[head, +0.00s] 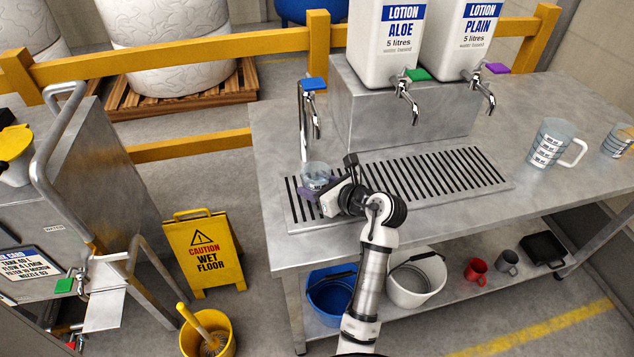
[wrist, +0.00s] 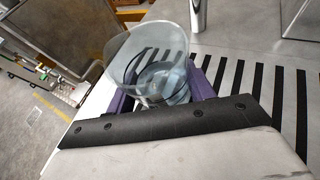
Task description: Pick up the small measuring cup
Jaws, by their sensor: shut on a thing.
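A small clear measuring cup (head: 316,173) is at the left end of the slotted drip grate (head: 450,179), just below the blue-handled tap (head: 309,112). My gripper (head: 318,188) is shut on it, with purple fingers on either side. In the wrist view the clear cup (wrist: 150,62) shows between the purple fingers of my gripper (wrist: 158,92), its open rim facing up toward the camera. I cannot tell whether its base touches the grate. Its lower part is partly hidden by the fingers and the dark gripper edge.
Two lotion containers with taps stand on a metal block (head: 405,110) behind the grate. A large measuring jug (head: 550,142) and another jug (head: 617,140) stand at the right of the bench. Buckets and mugs are on the lower shelf. A yellow wet-floor sign (head: 204,255) stands left.

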